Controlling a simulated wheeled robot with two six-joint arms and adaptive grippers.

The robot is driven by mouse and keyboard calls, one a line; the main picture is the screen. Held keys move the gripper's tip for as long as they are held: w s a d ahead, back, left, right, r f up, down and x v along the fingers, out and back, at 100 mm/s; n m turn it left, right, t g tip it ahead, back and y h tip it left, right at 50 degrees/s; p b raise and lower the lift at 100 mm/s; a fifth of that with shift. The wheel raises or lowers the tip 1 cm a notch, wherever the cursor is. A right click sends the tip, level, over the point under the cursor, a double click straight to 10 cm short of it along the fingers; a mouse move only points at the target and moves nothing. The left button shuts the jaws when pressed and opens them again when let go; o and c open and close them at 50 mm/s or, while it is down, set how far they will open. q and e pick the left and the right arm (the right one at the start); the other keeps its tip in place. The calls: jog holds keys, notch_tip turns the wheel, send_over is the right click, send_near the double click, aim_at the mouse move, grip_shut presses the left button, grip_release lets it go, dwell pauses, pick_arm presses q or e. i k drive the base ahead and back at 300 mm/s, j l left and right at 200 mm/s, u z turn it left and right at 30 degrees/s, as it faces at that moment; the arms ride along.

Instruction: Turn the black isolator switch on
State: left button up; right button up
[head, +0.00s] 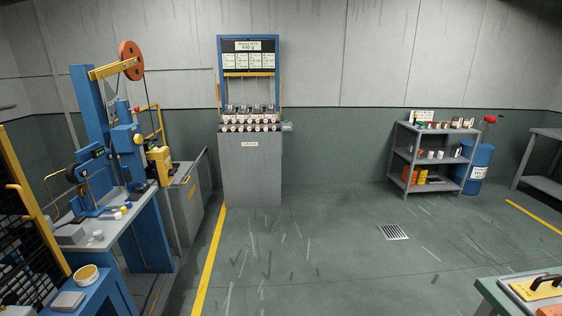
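I cannot make out a black isolator switch for certain in the head view. A blue winch-like machine (122,140) with an orange wheel (131,60) stands at the left, with small dark parts on it too small to tell apart. A grey cabinet (250,175) stands against the back wall, with a blue frame, a dark display board (249,61) and rows of small items. Neither of my grippers is in view.
A yellow floor line (209,265) runs beside the left machines. A grey shelf (433,158) and a blue drum (477,167) stand at the back right. A green-edged table (488,290) with a black-handled item (540,287) is at the lower right. The middle floor is clear, with a drain grate (392,232).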

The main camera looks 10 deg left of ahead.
aim_at(171, 172)
jog(key=i+u, duration=0.15)
jog(key=i, duration=0.45)
jog(key=i+u, duration=0.2)
jog(key=i, duration=0.35)
jog(key=i+l+u, duration=0.15)
jog(key=i, duration=0.45)
jog(key=i+l+u, duration=0.15)
jog(key=i, duration=0.4)
